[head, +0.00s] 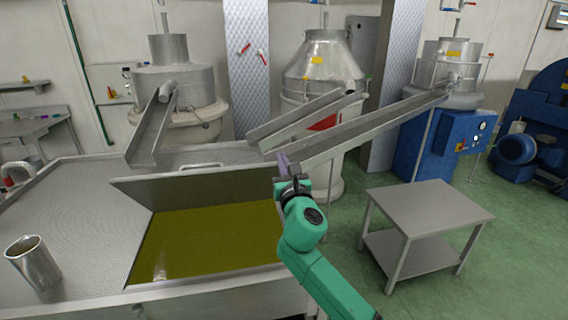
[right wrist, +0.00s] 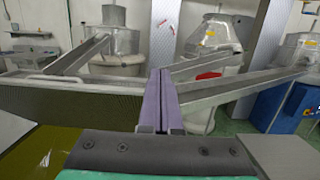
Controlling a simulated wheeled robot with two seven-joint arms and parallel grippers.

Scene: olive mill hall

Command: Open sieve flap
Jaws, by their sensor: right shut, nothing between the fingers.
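The sieve flap (head: 215,187) is a dark perforated panel with a light metal rim. It stands tilted up at the back of the opening in the steel sieve top (head: 85,210), and yellow-green oil (head: 205,240) shows below it. A bar handle (head: 201,166) shows at its upper edge. The flap also shows left of the fingers in the right wrist view (right wrist: 75,106). My right gripper (head: 283,161) is shut and empty, with purple fingers (right wrist: 161,100), at the flap's right end. I cannot tell whether it touches the flap. My left gripper is out of view.
A steel cup (head: 34,264) stands on the sieve top at the front left. Metal chutes (head: 350,131) slope down from the mills behind my right gripper. A low steel table (head: 430,205) stands at the right, with green floor around it.

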